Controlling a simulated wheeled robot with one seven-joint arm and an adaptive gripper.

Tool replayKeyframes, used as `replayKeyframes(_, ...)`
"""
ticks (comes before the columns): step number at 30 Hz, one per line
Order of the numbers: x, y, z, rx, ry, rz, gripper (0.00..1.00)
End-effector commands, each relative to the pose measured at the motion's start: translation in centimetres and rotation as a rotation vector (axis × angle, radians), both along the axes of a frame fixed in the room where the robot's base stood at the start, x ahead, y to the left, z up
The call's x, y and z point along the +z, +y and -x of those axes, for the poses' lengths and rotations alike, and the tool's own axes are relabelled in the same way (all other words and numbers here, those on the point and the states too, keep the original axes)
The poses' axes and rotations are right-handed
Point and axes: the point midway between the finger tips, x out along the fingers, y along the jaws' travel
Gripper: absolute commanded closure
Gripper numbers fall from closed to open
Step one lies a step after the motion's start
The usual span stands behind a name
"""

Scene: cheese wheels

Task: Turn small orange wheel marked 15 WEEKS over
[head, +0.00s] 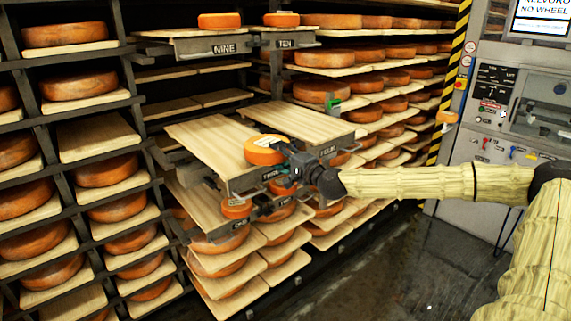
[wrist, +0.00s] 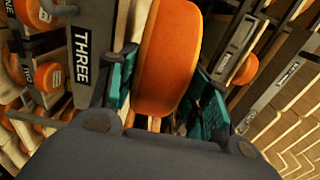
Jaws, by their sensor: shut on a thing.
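A small orange wheel (head: 262,150) is at the front of the pulled-out pale boards, near the join between the left board (head: 205,140) and the right board (head: 298,120). My gripper (head: 288,170) reaches it from the front right and is shut on it. In the wrist view the wheel (wrist: 166,60) stands between my two teal finger pads, its rounded side towards the camera. I cannot read a 15 WEEKS mark on it. I cannot tell whether its underside touches the board.
A plate marked THREE (wrist: 82,55) is close beside my left finger. Small wheels sit on the lower board (head: 236,208) and on the upper shelves marked NINE (head: 219,20) and TEN (head: 281,19). Racks of large wheels surround the boards. A grey machine (head: 500,120) stands right. Floor at the lower right is clear.

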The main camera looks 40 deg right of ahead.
Motion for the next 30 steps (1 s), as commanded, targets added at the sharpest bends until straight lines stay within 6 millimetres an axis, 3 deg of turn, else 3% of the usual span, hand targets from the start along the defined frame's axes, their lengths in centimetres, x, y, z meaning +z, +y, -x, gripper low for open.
replayKeyframes(23,-0.2,0.0,-4.8,0.001,-0.005,-0.002,1.0)
replayKeyframes(30,-1.7,-0.3,-4.6,0.0,-0.005,-0.005,1.0)
